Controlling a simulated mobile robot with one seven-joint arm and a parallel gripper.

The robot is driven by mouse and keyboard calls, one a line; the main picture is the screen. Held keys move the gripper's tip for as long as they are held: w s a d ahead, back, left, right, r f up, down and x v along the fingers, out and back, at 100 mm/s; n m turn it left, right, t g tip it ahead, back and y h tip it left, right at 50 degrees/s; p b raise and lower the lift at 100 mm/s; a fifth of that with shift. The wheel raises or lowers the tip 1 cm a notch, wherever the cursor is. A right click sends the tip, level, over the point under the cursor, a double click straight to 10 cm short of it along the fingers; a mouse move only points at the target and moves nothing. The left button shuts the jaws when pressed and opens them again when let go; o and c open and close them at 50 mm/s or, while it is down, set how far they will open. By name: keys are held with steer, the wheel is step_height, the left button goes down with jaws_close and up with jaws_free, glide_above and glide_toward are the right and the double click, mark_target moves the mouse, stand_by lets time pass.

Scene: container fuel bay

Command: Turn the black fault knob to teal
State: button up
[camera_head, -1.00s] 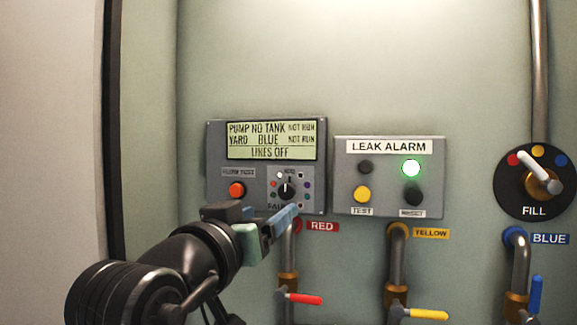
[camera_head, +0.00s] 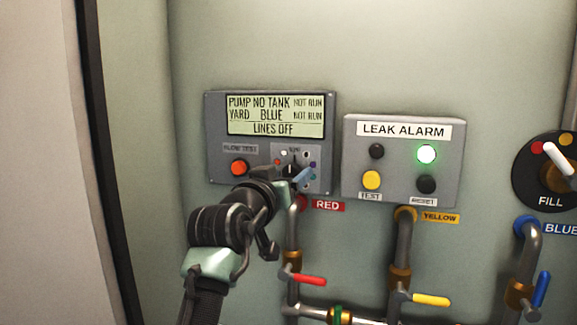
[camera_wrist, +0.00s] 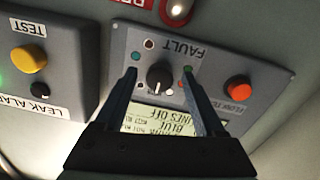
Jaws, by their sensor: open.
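The black fault knob (camera_wrist: 160,75) sits on a grey plate marked FAULT (camera_wrist: 180,50), ringed by small coloured dots. The wrist view is upside down. A teal-looking dot (camera_wrist: 137,57) is beside the left finger and a green one (camera_wrist: 188,69) is by the right fingertip. My gripper (camera_wrist: 159,71) is open, with its blue fingers on either side of the knob and a gap showing on both sides. Its contact with the plate cannot be told. In the head view my gripper (camera_head: 297,183) partly hides the knob and dots.
An orange button (camera_head: 239,167) is left of the knob, below a display (camera_head: 275,116) reading LINES OFF. The leak alarm box (camera_head: 401,191), with a lit green lamp (camera_head: 426,154), is to the right. Pipes with red (camera_head: 309,281) and yellow (camera_head: 431,299) valve handles run below.

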steer(key=shift+w+d, duration=0.1)
steer(key=shift+w, duration=0.1)
jaws_close()
stand_by(0.3)
steer(key=shift+f+b, duration=0.1)
steer(key=shift+b, duration=0.3)
